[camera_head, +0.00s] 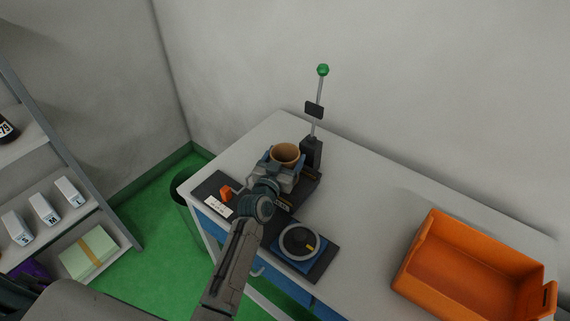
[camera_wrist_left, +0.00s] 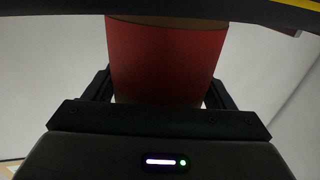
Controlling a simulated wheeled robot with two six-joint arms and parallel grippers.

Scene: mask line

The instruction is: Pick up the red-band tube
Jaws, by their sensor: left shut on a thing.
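The tube looks upright. My left gripper is shut on it, at the far left part of the bench. Whether the tube's bottom touches anything under it is hidden by my gripper and arm. My right gripper is in neither view.
A stand with a green-topped rod (camera_head: 322,72) rises right behind the tube. A shelf with white boxes (camera_head: 44,209) stands left.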

